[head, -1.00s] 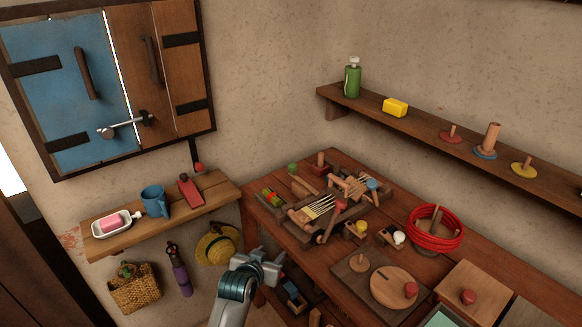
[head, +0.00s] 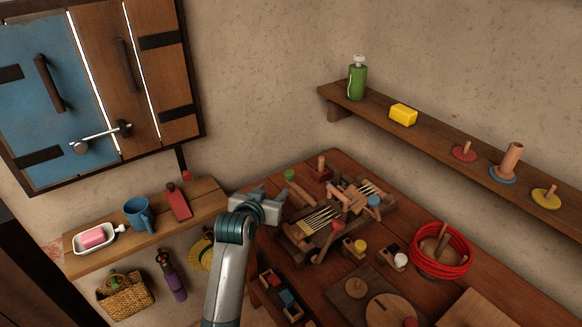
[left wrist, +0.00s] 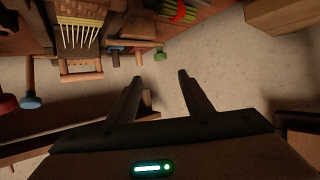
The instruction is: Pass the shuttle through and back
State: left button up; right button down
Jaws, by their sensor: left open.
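A small wooden loom (head: 325,215) with pale stretched threads stands on the table's far left part. In the left wrist view its threads (left wrist: 78,35) show at the upper left. I cannot tell which small wooden piece by the loom is the shuttle. My left gripper (head: 264,196) is open and empty, just left of the loom by the table's left corner. In the left wrist view its fingers (left wrist: 160,77) are spread with nothing between them. My right gripper is out of view.
A wall shelf with a soap dish (head: 95,238), a blue mug (head: 138,213) and a red-topped block (head: 178,200) is at left. Another shelf (head: 430,140) runs along the right wall.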

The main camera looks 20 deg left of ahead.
pick_arm(q)
jog(key=p, duration=0.2)
send_near(289, 174)
jog(key=x, duration=0.5)
jog(key=shift+w+a+f, duration=0.15)
jog(key=shift+w, duration=0.15)
jog(key=shift+x, duration=1.3)
jog(key=shift+c, duration=0.3)
